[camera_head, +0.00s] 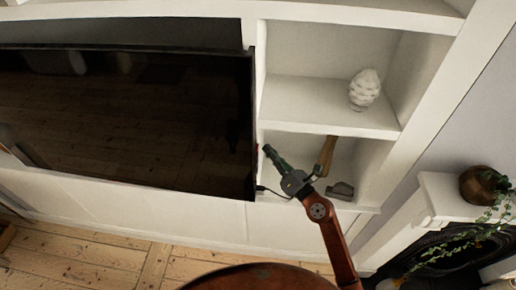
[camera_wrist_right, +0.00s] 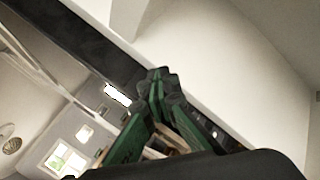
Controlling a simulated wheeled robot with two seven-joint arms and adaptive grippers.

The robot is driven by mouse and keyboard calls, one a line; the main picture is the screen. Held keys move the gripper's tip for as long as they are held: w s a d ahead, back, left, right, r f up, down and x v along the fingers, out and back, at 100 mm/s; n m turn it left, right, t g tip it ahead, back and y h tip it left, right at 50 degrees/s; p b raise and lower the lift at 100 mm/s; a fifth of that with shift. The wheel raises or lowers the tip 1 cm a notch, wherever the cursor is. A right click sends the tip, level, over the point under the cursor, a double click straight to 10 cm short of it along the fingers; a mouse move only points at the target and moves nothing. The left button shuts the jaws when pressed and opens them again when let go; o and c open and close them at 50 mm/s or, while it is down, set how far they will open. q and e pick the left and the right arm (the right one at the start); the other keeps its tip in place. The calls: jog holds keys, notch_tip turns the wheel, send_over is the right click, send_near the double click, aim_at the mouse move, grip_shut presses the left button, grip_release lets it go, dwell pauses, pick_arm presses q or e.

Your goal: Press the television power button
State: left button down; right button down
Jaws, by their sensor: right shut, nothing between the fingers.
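The television (camera_head: 120,120) is a wide dark screen in the white wall unit, filling the left half of the head view. A small red spot (camera_head: 257,147) shows at its right edge; it may be the power button, but it is too small to be sure. My right gripper (camera_head: 267,149) is shut and empty, its green fingers pointing at this edge, close beside the spot. I cannot tell whether they touch. In the right wrist view, the shut fingertips (camera_wrist_right: 157,76) lie over the television's dark edge (camera_wrist_right: 100,50), and no button is visible there. My left gripper is not in view.
The white shelves (camera_head: 310,105) right of the television hold a pale ornament (camera_head: 364,90) above. A brown object (camera_head: 326,155) and a grey object (camera_head: 341,190) are in the lower compartment, near my right gripper. A plant pot (camera_head: 480,184) stands on the mantel at right.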

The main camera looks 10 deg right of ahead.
jog(key=shift+a, duration=0.1)
dwell(0.4)
jog(key=shift+w+a+p, duration=0.1)
jog(key=shift+a+p, duration=0.2)
jog(key=shift+w+a, duration=0.15)
jog(key=shift+a, duration=0.25)
dwell(0.6)
jog(key=shift+d, duration=0.15)
jog(key=shift+s+d, duration=0.3)
jog(key=shift+d, duration=0.4)
jog(key=shift+s+d+b, duration=0.15)
jog(key=shift+s+d, duration=0.1)
jog(key=shift+d, duration=0.55)
jog(key=shift+s+d+b, duration=0.15)
jog(key=shift+s+d, duration=0.1)
jog(key=shift+d, duration=0.5)
jog(key=shift+s+d+b, duration=0.15)
jog(key=shift+s+d, duration=0.1)
jog(key=shift+d, duration=0.55)
dwell(0.4)
